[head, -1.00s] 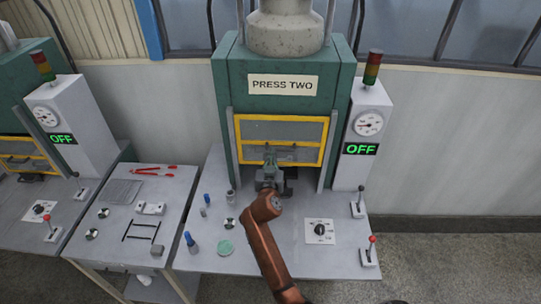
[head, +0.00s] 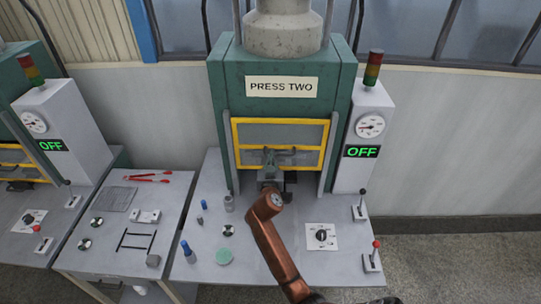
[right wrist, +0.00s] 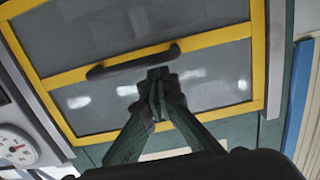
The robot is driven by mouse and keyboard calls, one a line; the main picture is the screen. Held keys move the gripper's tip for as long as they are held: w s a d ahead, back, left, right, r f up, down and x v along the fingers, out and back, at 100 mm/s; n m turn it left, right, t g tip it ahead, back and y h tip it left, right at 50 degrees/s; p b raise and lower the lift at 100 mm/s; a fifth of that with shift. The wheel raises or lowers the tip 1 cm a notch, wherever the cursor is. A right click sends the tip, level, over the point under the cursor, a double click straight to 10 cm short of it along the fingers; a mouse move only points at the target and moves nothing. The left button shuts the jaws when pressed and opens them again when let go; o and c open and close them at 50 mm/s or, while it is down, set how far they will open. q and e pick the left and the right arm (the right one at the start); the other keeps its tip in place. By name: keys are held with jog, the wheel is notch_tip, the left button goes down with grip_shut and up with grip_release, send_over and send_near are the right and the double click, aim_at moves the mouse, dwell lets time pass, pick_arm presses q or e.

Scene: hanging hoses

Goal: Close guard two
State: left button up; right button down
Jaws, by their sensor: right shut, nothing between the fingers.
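My right gripper (head: 270,153) is in front of the panel's lower half. In the right wrist view its fingertips (right wrist: 157,74) are together and empty, beside the handle. Whether they touch the panel or handle I cannot tell. My left gripper is not in view.
A white cabinet with a gauge and an OFF display (head: 361,151) stands right of the press. Levers (head: 373,256) and a dial (head: 321,236) are on the bench's right side. Blue-topped items (head: 189,251) and a green disc (head: 224,256) lie at the left.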

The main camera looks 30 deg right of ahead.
pick_arm(q)
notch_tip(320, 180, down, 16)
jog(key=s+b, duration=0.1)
jog(key=b, duration=1.5)
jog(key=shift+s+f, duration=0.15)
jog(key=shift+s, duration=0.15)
pick_arm(e)
notch_tip(320, 180, down, 17)
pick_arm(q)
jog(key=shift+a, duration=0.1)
pick_arm(e)
jog(key=shift+f, duration=0.2)
notch_tip(320, 180, up, 11)
